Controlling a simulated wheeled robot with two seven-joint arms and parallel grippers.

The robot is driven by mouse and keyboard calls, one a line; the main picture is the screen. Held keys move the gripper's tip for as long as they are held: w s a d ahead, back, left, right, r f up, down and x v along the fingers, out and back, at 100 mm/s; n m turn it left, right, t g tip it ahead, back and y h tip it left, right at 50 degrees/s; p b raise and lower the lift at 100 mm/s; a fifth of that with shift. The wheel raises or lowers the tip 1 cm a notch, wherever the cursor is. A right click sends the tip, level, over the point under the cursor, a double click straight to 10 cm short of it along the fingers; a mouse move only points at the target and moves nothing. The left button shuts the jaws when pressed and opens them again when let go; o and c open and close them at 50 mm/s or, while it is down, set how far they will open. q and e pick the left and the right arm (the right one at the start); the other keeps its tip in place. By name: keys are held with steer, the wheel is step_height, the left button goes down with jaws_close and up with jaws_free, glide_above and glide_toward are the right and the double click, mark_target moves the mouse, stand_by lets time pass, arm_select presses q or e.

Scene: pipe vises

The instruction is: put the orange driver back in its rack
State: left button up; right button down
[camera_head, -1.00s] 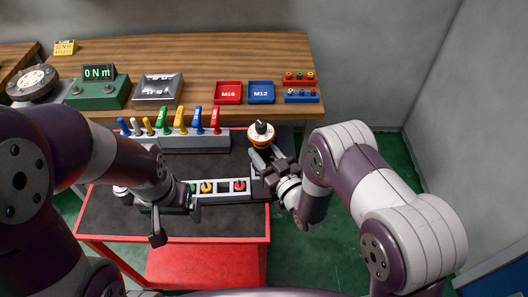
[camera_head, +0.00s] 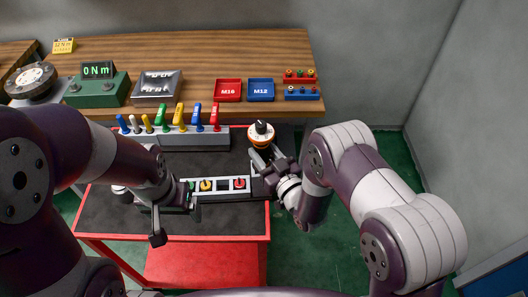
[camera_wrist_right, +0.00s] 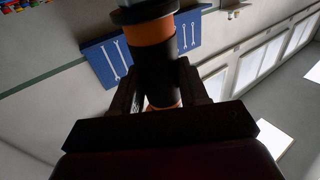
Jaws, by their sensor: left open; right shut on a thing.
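The orange driver (camera_head: 262,134) has an orange band and a dark top with a white mark. My right gripper (camera_head: 269,161) is shut on it and holds it near the back right corner of the red cart. The right wrist view shows the driver (camera_wrist_right: 153,60) between my two fingers, with its black middle part and orange bands. A low rack (camera_head: 222,186) on the cart holds green, yellow and red pieces, with pale squares between them. My left gripper (camera_head: 175,222) is open and empty at the rack's left, and my left arm hides part of that end.
A grey holder (camera_head: 190,141) with several coloured upright handles stands behind the low rack. The wooden bench (camera_head: 210,52) carries a red tray (camera_head: 228,91), a blue tray (camera_head: 261,92) and a green meter (camera_head: 98,93). The cart's dark front top (camera_head: 225,220) is clear.

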steer(key=shift+f+b, duration=0.55)
steer(key=shift+b, duration=0.05)
stand_by(0.9)
steer(key=shift+c, duration=2.4)
jaws_free()
steer(key=shift+s+f, duration=0.1)
steer(key=shift+f, duration=0.05)
steer(key=b+v, duration=0.2)
steer(key=v, duration=1)
steer(key=shift+s+d, duration=0.2)
